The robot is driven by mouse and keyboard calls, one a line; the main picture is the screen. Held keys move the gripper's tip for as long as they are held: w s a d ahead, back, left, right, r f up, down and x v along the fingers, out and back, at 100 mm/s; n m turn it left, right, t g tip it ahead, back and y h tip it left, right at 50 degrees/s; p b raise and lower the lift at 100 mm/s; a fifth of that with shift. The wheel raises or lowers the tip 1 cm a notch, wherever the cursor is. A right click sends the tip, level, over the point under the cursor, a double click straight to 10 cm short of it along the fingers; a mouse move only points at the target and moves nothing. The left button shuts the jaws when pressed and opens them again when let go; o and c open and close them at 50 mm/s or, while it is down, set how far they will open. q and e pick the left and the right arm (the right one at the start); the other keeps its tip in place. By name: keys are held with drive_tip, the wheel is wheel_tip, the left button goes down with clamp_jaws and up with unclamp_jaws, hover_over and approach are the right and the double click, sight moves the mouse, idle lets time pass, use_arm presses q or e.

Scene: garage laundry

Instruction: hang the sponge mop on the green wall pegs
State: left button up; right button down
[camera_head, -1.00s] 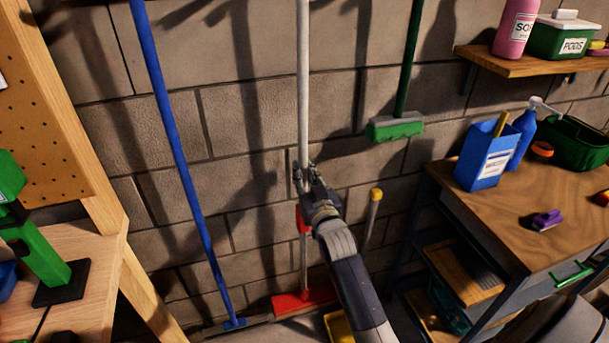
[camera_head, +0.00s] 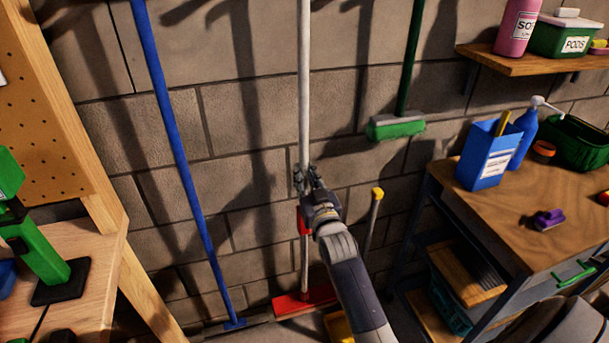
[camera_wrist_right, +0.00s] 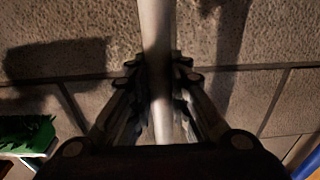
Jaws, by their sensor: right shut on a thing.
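A long white pole (camera_head: 304,80) stands nearly upright in front of the block wall, with a red part (camera_head: 302,222) lower down and a wide red head (camera_head: 304,301) near the floor. It appears to be the sponge mop. My right gripper (camera_head: 308,181) is shut around this pole at mid-height. In the right wrist view the white pole (camera_wrist_right: 158,40) runs between the two fingers (camera_wrist_right: 160,95). The pole's upper end is outside the head view. I see no green wall pegs. My left gripper is not in view.
A blue-handled tool (camera_head: 180,150) leans left of the pole. A green broom (camera_head: 396,128) hangs to the right. A yellow-topped handle (camera_head: 376,195) stands low beside my arm. A workbench (camera_head: 575,220) is at right, a wooden bench (camera_head: 95,270) at left.

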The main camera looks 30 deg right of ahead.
drive_tip(key=shift+f, duration=0.15)
drive_tip(key=c, duration=1.4)
unclamp_jaws()
drive_tip(key=shift+c, duration=0.2)
drive_tip(key=r+v, duration=0.1)
drive_tip(key=v, duration=1.1)
drive_tip(key=s+a+f+n+g+y, duration=0.1)
drive_tip(key=s+a+f+g, duration=0.2)
drive_tip(key=f, duration=1)
drive_tip(key=s+a+f+n+g+y, duration=0.1)
drive_tip(key=s+a+f+g+y, duration=0.15)
drive_tip(key=f, duration=1.05)
drive_tip(key=s+a+f+n+g+y, duration=0.1)
drive_tip(key=s+a+f+g, duration=0.25)
drive_tip(key=f, duration=0.85)
drive_tip(key=s+a+f+n+g, duration=0.1)
drive_tip(key=s+a+f+g, duration=0.15)
drive_tip(key=s+f, duration=1.15)
drive_tip(key=s+d+f+g, duration=0.1)
drive_tip(key=s+f, duration=0.3)
drive_tip(key=s, duration=0.6)
drive_tip(key=s+d+f+n+g, duration=0.1)
drive_tip(key=s+f+g, duration=0.2)
drive_tip(key=s, duration=0.7)
drive_tip(key=shift+s+d+f+g, duration=0.35)
drive_tip(key=shift+f+g, duration=0.05)
drive_tip(key=shift+g, duration=0.35)
